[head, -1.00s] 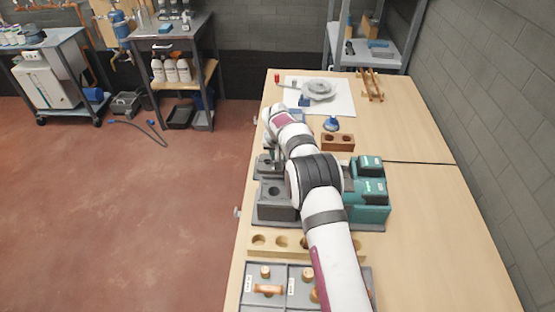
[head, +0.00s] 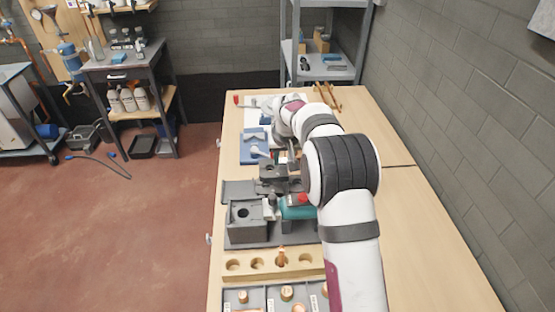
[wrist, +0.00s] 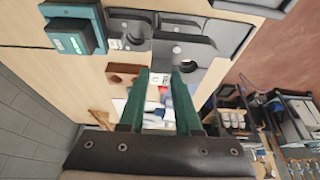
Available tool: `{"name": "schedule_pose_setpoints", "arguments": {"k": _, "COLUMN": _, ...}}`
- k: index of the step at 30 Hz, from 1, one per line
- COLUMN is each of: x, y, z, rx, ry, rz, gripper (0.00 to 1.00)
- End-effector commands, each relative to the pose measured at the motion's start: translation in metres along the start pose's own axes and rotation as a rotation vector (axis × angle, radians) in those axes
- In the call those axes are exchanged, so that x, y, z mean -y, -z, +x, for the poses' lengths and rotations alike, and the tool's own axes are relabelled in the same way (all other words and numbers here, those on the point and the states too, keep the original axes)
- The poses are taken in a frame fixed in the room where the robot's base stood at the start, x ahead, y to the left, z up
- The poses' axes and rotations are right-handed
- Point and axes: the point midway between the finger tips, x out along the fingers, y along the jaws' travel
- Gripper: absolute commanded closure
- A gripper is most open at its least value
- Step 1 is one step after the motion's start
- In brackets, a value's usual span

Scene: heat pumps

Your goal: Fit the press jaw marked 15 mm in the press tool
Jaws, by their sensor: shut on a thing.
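My gripper (wrist: 161,74) shows two green fingers, shut on a dark grey part that lies at its fingertips. In the head view this looks like the dark grey part with a hole (head: 271,172), at the end of my arm, apparently above the grey base. I cannot read any size marking on it. A teal body with a red button (head: 303,197), which looks like the press tool, shows partly beside my arm. A grey metal piece (head: 268,208) is at its left end. My arm hides the rest of it.
A larger grey block with a hole (head: 246,213) stands on the grey base. A wooden strip with holes (head: 233,265) and a parts tray (head: 240,297) are nearer. A brown block (wrist: 122,76) and a teal charger (wrist: 74,36) show in the wrist view. The right table side is bare.

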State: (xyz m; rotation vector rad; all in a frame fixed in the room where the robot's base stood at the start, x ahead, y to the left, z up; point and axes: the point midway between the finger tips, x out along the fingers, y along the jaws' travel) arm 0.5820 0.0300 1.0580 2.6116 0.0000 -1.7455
Motion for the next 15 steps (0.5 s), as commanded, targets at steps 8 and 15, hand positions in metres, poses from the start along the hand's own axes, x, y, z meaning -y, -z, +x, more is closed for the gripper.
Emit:
{"name": "schedule_pose_setpoints", "arguments": {"k": 8, "x": -0.004, "y": -0.005, "z": -0.029, "rx": -0.006, "ry": 0.0, "rz": 0.002, "gripper": 1.0}}
{"name": "schedule_pose_setpoints", "arguments": {"k": 15, "x": -0.015, "y": -0.044, "z": -0.114, "rx": -0.006, "ry": -0.001, "rz": 0.002, "gripper": 1.0}}
